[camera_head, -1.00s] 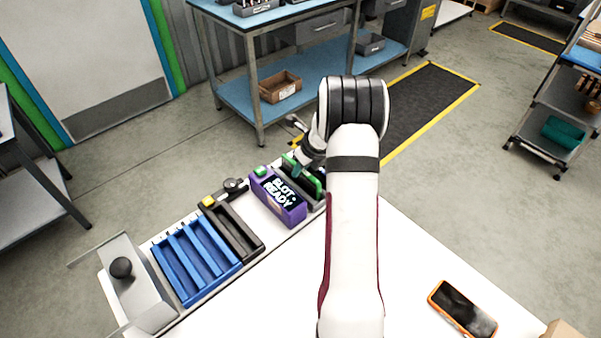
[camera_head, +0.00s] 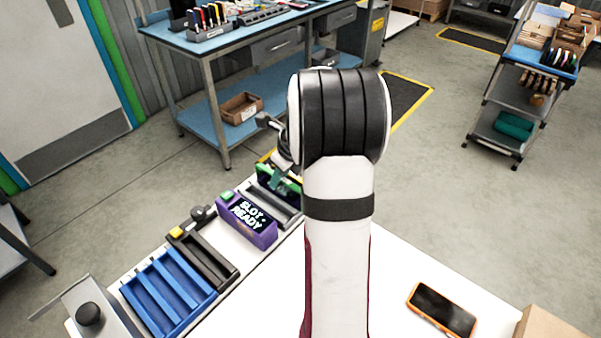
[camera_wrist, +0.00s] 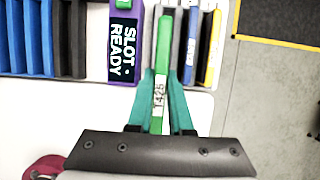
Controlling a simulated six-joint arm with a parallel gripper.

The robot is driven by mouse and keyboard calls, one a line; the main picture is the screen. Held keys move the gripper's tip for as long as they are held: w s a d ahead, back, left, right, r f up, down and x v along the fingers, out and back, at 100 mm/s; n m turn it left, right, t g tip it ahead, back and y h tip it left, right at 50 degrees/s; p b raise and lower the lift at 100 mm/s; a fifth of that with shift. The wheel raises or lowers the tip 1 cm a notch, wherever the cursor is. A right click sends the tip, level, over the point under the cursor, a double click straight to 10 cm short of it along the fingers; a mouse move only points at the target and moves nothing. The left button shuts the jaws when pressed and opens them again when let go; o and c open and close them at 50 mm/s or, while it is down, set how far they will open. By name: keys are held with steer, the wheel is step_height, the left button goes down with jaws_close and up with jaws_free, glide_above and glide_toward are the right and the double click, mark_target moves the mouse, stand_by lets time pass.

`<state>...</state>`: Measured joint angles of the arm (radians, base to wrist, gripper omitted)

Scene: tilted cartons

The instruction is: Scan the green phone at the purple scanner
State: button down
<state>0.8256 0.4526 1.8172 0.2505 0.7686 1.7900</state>
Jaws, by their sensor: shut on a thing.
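The green phone (camera_wrist: 163,50), with a white label reading T425, stands on edge between the teal fingers of my gripper (camera_wrist: 163,82) in the wrist view. My gripper is shut on it. In the head view my gripper (camera_head: 277,178) and the phone (camera_head: 292,186) are partly hidden by my arm, at the black rack right of the scanner. I cannot tell whether the phone's lower edge is clear of the rack. The purple scanner (camera_head: 262,238) reads SLOT READY; it also shows in the wrist view (camera_wrist: 113,10), left of the phone.
In the wrist view, a blue phone (camera_wrist: 191,50) and a yellow phone (camera_wrist: 214,45) stand right of the green one. Left of the scanner are a black tray (camera_head: 205,257) and a blue rack (camera_head: 168,290). An orange phone (camera_head: 443,310) lies on the white table.

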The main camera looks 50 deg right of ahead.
steer(key=w+a, duration=0.3)
steer(key=a, duration=0.4)
steer(key=w+a, duration=0.3)
steer(key=a, duration=0.4)
steer(key=shift+w+f, duration=0.1)
steer(key=shift+f, duration=4.65)
step_height(320, 180, up, 6)
